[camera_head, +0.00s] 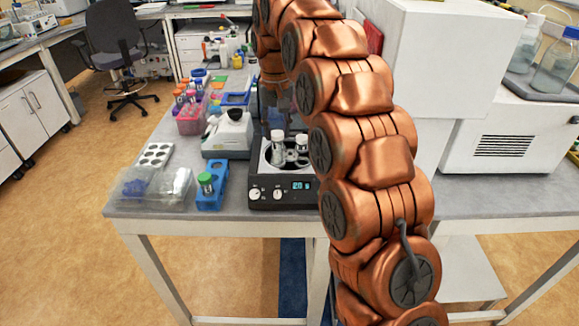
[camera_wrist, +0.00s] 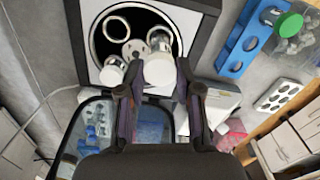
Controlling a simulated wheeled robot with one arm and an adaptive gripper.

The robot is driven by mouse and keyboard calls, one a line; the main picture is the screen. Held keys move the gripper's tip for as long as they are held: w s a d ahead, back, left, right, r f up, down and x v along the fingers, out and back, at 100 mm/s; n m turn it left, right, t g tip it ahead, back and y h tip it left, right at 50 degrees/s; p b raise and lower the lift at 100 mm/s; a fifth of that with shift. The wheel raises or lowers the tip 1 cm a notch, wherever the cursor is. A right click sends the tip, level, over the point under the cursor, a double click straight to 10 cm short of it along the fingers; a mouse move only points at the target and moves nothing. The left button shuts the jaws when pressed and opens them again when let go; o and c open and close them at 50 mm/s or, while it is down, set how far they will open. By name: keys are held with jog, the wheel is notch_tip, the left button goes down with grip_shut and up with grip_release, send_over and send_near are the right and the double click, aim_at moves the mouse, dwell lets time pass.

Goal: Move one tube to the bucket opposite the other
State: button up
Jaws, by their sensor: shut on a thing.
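The centrifuge (camera_head: 258,180) stands open near the table's front edge, its dark round rotor well also in the wrist view. My gripper (camera_wrist: 156,80) is over the well, shut on a clear tube with a white cap (camera_wrist: 159,70). Its lower end points down into the rotor; whether it touches a bucket is hidden. The other white-capped tube (camera_wrist: 112,71) stands in the rotor on the left in the wrist view. An empty round bucket (camera_wrist: 118,26) shows beyond the hub (camera_wrist: 136,49). In the head view both tubes stand upright above the rotor, and my gripper is hard to make out.
The raised lid (camera_wrist: 96,118) is close beside my fingers. A blue rack with a green-capped tube (camera_head: 206,182), a clear bin (camera_head: 155,188) and a white rack (camera_head: 154,155) lie left of the centrifuge. A white device (camera_head: 228,135) stands behind left.

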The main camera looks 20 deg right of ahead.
aim_at(278, 145)
jog(key=shift+f+b, duration=1.25)
jog(key=shift+f, duration=1.45)
dwell(0.5)
jog(key=o, duration=1)
jog(key=shift+c, duration=0.2)
